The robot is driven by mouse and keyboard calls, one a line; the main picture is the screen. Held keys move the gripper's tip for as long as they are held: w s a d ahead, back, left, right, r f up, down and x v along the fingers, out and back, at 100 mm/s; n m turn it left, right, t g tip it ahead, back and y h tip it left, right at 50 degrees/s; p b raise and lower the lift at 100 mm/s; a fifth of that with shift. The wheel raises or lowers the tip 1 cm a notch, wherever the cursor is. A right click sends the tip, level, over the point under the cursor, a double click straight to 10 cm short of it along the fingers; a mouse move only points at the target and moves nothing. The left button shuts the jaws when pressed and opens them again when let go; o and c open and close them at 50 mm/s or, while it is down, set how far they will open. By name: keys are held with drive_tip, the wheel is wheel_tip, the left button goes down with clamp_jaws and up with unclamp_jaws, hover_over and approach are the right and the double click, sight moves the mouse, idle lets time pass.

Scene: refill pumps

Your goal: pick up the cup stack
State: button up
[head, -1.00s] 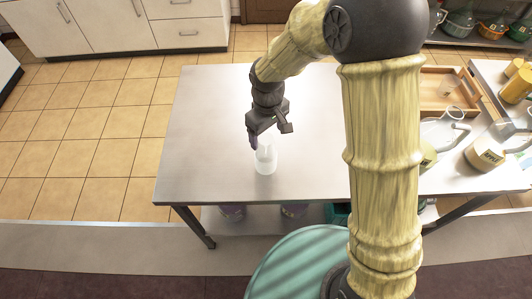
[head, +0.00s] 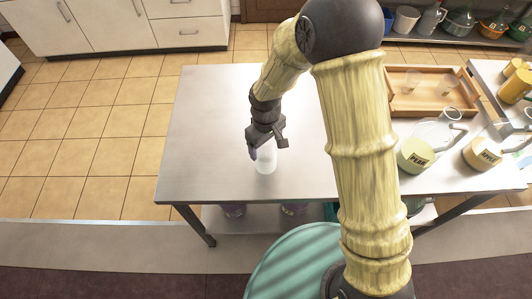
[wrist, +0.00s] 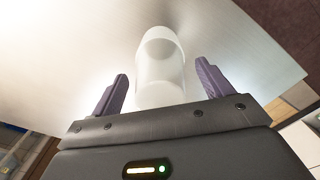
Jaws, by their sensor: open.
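The cup stack (head: 267,161) is whitish and translucent and stands upright on the steel table (head: 210,130), near its front edge. In the wrist view the cup stack (wrist: 160,65) shows between the two purple fingers, its near end hidden behind the gripper body. My gripper (head: 267,147) is open at the cup stack, in front of its upper part in the head view. In the wrist view my gripper (wrist: 160,90) has a gap between each finger and the cups, so it does not hold them.
A wooden tray (head: 430,108) with clear cups stands at the right. Labelled containers, one of them a pear jug (head: 417,155), stand at the right end. The left part of the table is bare. A shelf with bowls and bottles is at the back right.

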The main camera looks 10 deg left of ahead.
idle(0.3)
drive_tip(key=c, duration=1.4)
wheel_tip(320, 180, up, 10)
drive_tip(key=shift+r+b, duration=0.1)
drive_tip(key=shift+b, duration=0.5)
